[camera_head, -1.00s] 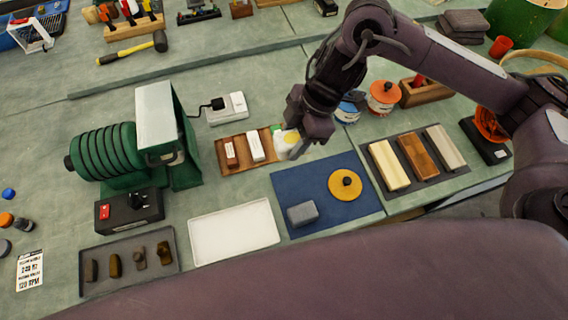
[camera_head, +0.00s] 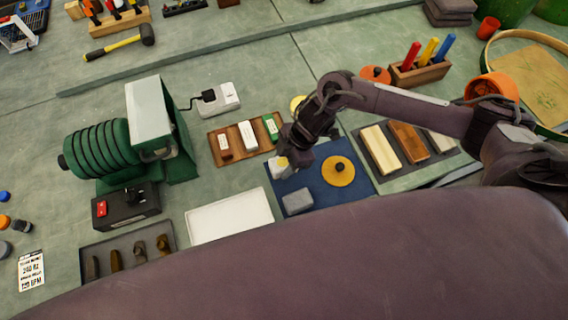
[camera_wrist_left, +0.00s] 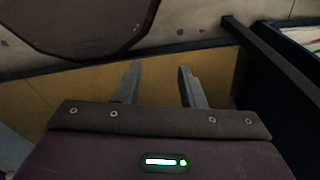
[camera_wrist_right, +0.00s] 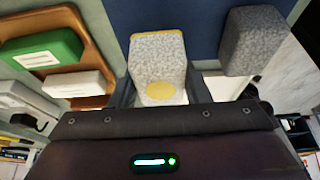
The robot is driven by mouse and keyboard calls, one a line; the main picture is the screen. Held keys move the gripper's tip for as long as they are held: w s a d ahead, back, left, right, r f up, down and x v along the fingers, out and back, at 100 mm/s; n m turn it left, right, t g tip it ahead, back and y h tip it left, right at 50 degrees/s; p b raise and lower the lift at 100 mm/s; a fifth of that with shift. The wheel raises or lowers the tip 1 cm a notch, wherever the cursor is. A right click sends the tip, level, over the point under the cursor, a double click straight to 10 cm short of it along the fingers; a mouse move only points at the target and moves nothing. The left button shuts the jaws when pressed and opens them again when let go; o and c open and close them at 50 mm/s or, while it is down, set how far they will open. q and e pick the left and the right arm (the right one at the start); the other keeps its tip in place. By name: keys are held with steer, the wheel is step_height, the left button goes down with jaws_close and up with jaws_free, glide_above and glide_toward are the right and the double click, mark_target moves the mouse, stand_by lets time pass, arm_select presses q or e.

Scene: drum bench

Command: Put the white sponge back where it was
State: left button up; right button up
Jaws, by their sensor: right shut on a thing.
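The white sponge (camera_wrist_right: 158,62), speckled with a yellow edge and a yellow dot, is between the fingers of my right gripper (camera_wrist_right: 158,92), which is shut on it. In the head view the right gripper (camera_head: 284,160) holds the sponge (camera_head: 277,164) at the upper left corner of the blue mat (camera_head: 318,183). I cannot tell whether it touches the mat.
A wooden tray (camera_head: 234,155) with brown, white and green blocks lies left of the mat. An empty white tray (camera_head: 229,217) is at the near left. A dark tray (camera_head: 391,173) of blocks lies right of the mat. A green drum machine (camera_head: 104,148) stands further left.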

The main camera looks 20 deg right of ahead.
mark_target(284, 167)
step_height(284, 167, down, 2)
steer(key=shift+f, duration=0.2)
arm_select(q)
steer(key=shift+s+a+r, duration=0.1)
steer(key=shift+s, duration=0.5)
arm_select(e)
steer(key=shift+f, duration=0.15)
steer(key=shift+f, duration=0.2)
steer(key=o, duration=0.9)
steer(key=shift+r, duration=0.1)
